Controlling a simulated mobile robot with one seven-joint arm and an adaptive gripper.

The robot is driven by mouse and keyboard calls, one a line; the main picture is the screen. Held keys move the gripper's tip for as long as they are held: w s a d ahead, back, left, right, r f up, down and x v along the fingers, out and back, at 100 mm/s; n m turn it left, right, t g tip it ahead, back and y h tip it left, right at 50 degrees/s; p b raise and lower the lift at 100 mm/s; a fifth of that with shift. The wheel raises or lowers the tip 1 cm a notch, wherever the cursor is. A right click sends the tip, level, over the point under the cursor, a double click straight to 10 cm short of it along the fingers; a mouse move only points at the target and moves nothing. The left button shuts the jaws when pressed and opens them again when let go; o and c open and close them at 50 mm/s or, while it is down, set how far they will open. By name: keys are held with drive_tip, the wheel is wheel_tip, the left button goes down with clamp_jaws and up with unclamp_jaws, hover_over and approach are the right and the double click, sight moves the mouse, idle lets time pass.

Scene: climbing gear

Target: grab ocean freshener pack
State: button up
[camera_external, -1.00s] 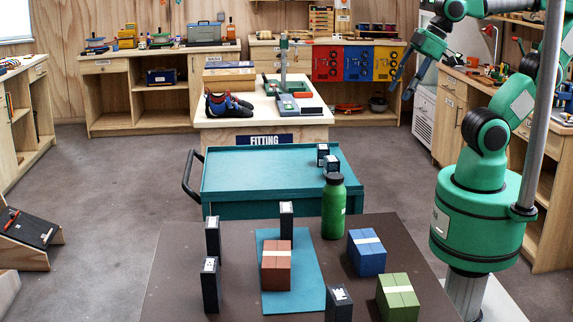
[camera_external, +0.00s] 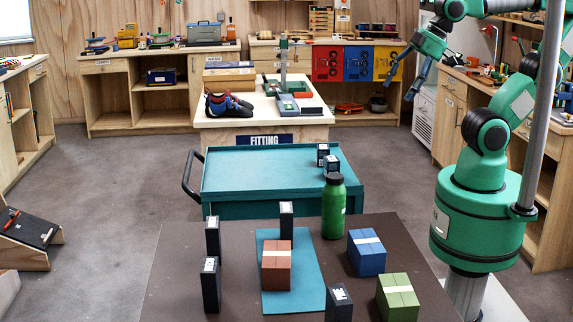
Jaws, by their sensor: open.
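Three banded packs stand on the dark brown table (camera_external: 180,262) in the foreground. The blue pack (camera_external: 367,258) with a pale band is right of centre and looks like the ocean one, though no label is readable. A terracotta pack (camera_external: 276,270) sits on a blue mat (camera_external: 309,278) to its left. A green pack (camera_external: 397,303) stands in front of the blue one, to the right. My gripper (camera_external: 403,85) is open and empty, raised at the upper right, pointing down, far from the packs.
A green bottle (camera_external: 333,208) stands behind and left of the blue pack. Small dark boxes (camera_external: 211,284) stand around the mat. A teal cart (camera_external: 262,176) adjoins the table's far side, with the fitting bench (camera_external: 222,124) beyond. Grey floor is open at left.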

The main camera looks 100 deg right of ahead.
drive_tip(key=shift+o, duration=0.8)
